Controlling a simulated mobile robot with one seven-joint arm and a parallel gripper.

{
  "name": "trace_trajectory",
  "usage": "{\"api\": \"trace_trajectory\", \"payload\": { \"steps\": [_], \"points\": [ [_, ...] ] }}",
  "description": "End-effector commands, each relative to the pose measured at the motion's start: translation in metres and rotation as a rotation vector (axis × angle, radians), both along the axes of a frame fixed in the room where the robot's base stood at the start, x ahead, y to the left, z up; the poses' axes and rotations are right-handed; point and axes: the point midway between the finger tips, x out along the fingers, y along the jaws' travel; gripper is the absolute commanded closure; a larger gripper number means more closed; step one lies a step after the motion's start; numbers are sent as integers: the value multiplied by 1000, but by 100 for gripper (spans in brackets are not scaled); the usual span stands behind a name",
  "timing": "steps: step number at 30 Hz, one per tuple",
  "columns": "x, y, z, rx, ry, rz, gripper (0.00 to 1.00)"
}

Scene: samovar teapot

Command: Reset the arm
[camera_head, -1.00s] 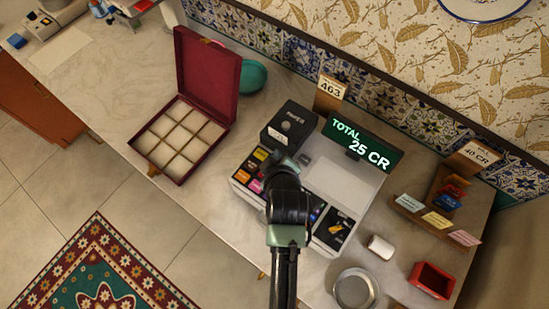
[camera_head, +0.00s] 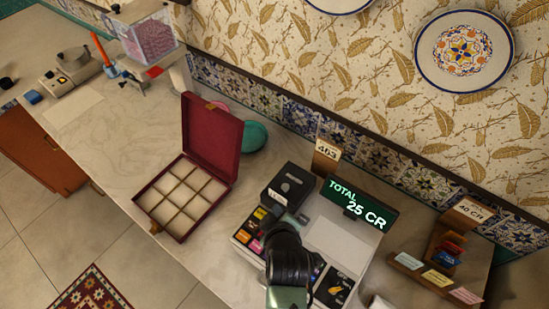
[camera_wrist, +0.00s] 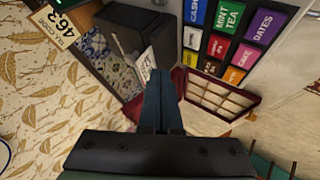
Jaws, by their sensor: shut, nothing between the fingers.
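My gripper shows in the wrist view (camera_wrist: 163,100) with its two fingers together and nothing between them. In the head view my arm's dark wrist (camera_head: 290,262) is at the lower middle, over the front part of the cash register (camera_head: 335,228); the fingertips are hidden there. The register has coloured keys and a green display reading "TOTAL 25 CR" (camera_head: 358,206). In the wrist view the keys (camera_wrist: 230,18), some marked "MINT TEA", "DATES" and "CAKE", are at the upper right, beyond the fingers.
An open red box (camera_head: 187,200) with empty compartments stands left of the register, with a teal bowl (camera_head: 254,137) behind it. A black card-printer-like box (camera_head: 290,186) and a "463" sign (camera_head: 327,158) stand behind. A card rack (camera_head: 440,262) is at right.

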Motion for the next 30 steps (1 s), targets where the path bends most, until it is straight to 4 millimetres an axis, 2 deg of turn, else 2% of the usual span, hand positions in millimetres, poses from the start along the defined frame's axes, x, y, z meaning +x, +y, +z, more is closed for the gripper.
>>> {"api": "trace_trajectory", "payload": {
  "steps": [7, 8, 11, 14, 16, 18, 20, 21, 23, 24, 26, 27, 30],
  "points": [
    [2, 0, 2, 2, -5, -1, 100],
    [7, 0, 8, 6, -22, -8, 100],
    [31, 0, 42, 38, -113, -42, 100],
    [62, 1, 102, 97, -257, -92, 100],
    [81, 1, 153, 153, -378, -128, 100],
    [92, 1, 206, 217, -497, -158, 100],
    [97, 1, 252, 275, -601, -177, 100],
    [98, 2, 283, 317, -670, -187, 100],
    [94, 2, 330, 383, -775, -196, 100],
    [88, 2, 360, 430, -845, -199, 100],
    [76, 2, 405, 503, -948, -198, 100],
    [65, 2, 434, 553, -1018, -193, 100],
    [31, 3, 497, 679, -1176, -165, 100]
  ]
}}
